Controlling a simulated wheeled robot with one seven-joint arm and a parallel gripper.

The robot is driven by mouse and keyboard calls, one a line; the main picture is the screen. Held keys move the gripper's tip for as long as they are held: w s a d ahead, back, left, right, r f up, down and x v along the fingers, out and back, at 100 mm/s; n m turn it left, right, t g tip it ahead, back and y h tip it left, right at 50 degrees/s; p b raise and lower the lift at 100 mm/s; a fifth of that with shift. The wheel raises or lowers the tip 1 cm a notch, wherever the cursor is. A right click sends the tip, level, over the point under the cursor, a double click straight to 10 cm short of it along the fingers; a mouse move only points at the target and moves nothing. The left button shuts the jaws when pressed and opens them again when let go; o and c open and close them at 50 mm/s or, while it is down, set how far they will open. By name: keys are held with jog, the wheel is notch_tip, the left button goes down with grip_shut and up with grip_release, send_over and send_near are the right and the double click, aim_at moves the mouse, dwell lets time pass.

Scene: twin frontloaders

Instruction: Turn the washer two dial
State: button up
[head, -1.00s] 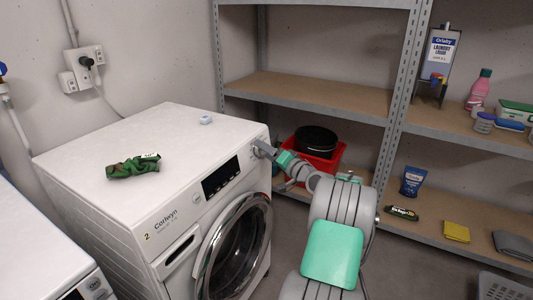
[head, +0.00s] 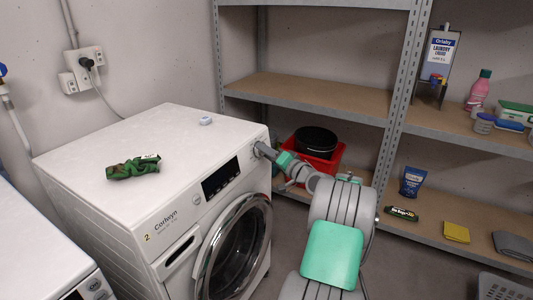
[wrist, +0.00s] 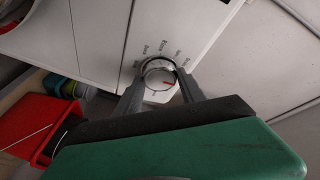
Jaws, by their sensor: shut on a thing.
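Washer two (head: 160,222) is a white front-loader marked "2", with a dark display and a round glass door.
A red crate (head: 322,165) with a black pan stands behind my arm. Metal shelving (head: 300,95) lines the back. Another white washer (head: 40,250) is at lower left.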

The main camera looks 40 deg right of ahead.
jog(key=shift+r, duration=0.1)
jog(key=m+p, duration=0.1)
jog(key=p, duration=0.2)
jog(key=shift+r+m+g+h+p, duration=0.3)
jog(key=shift+m+p, duration=0.05)
jog(key=shift+m, duration=0.05)
jog(key=m+p, duration=0.2)
jog(key=p, duration=0.2)
jog(key=shift+r+g, duration=0.1)
jog(key=shift+g, duration=0.3)
jog(key=m+g+p, duration=0.1)
jog(key=m+p, duration=0.1)
jog(key=p, duration=0.1)
jog(key=shift+f+m+p, duration=0.25)
jog(key=shift+m+p, duration=0.25)
jog(key=shift+p, duration=0.05)
jog(key=o, duration=1.4)
jog(key=shift+c, duration=0.2)
